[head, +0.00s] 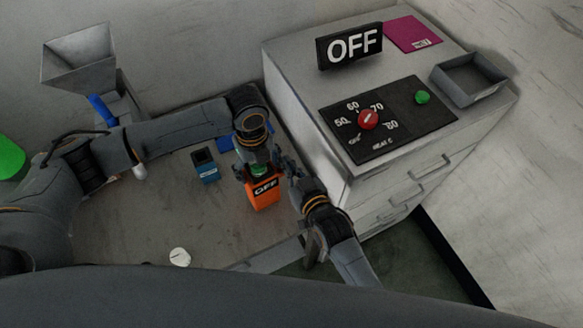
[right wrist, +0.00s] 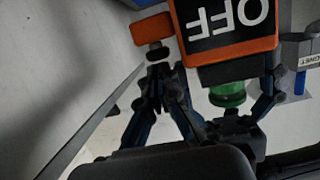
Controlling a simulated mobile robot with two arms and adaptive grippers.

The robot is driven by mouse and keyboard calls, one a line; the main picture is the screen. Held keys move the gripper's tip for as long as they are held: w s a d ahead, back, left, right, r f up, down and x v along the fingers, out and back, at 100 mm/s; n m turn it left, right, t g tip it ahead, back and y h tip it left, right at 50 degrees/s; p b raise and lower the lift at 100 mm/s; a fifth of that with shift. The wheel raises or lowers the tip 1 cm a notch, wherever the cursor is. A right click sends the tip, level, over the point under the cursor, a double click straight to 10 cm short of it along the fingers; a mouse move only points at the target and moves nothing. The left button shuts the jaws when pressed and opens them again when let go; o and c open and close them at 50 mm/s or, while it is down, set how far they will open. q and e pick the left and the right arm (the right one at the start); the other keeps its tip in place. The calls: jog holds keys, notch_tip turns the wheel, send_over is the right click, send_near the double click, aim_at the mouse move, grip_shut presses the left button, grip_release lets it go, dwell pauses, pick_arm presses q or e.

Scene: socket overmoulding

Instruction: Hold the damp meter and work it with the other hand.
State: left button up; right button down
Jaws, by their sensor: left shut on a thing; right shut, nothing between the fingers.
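The damp meter (head: 264,196) is an orange box with a black face reading OFF, with a green part at its top. My left gripper (head: 259,166) is shut on it from above, partly hiding the green part. In the right wrist view the meter (right wrist: 228,50) shows OFF upside down, with the green part (right wrist: 228,95) beside my left gripper's fingers. An orange piece with a dark end (right wrist: 155,45) shows beside the meter. My right gripper (right wrist: 160,72) is shut and empty, its tips close to that dark end; contact cannot be told.
A grey cabinet (head: 293,88) at right carries an OFF sign (head: 349,46), a panel with a red knob (head: 368,119), a green button (head: 422,97) and a grey tray (head: 452,86). A blue box (head: 206,170) and a white round piece (head: 180,257) are on the table (head: 170,222).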

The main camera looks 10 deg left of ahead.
notch_tip(320, 180, down, 2)
jog(key=shift+s+d+f, duration=0.15)
jog(key=shift+f, duration=0.1)
dwell(0.4)
jog(key=r+v, duration=0.1)
jog(key=v, duration=0.8)
jog(key=shift+s+r, duration=0.2)
jog(key=shift+d, duration=0.15)
